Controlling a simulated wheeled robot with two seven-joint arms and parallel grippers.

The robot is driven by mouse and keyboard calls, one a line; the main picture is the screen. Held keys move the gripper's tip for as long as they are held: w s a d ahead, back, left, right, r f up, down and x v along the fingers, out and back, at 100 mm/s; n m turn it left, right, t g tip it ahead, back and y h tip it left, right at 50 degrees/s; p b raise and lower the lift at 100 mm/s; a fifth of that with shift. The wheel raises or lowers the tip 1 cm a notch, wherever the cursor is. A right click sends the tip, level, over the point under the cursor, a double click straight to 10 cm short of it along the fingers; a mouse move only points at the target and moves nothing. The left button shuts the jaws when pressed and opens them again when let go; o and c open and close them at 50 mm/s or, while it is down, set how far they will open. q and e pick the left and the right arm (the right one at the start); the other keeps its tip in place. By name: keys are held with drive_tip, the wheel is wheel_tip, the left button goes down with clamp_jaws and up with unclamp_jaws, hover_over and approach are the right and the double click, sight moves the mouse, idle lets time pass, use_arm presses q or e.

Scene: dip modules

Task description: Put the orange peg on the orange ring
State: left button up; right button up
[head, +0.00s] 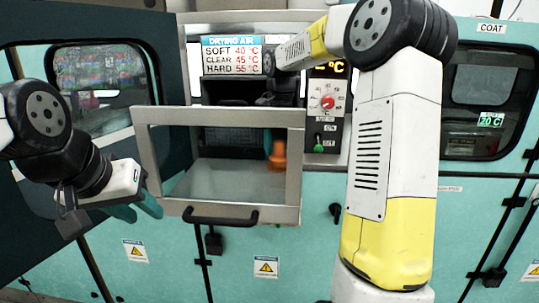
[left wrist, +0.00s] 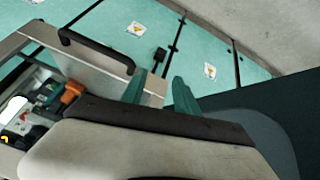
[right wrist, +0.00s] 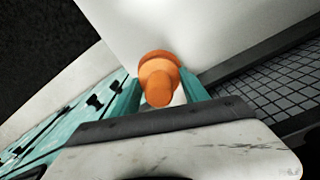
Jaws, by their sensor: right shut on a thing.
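The orange peg (head: 278,156) shows through the framed window of the dryer door in the head view. It also shows in the left wrist view (left wrist: 72,92). In the right wrist view the orange peg (right wrist: 158,68) stands out between the teal fingers of my right gripper (right wrist: 163,90), which is shut on it. Pale surfaces lie beyond it. My left gripper (head: 140,209) is to the left of the door, apart from the peg. Its two fingers are spread and empty in the left wrist view (left wrist: 158,88). I cannot make out the orange ring in any view.
The dryer door (head: 218,116) has a grey frame and a black handle (head: 220,216) at its lower edge. A control panel with a red knob (head: 328,103) is right of the opening. A dark grid (right wrist: 270,90) lies right of the peg in the right wrist view.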

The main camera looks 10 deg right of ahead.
drive_tip(key=shift+f, duration=0.25)
drive_tip(key=o, duration=1.4)
drive_tip(key=shift+o, duration=0.2)
wheel_tip(320, 180, up, 12)
drive_tip(key=shift+r, duration=0.1)
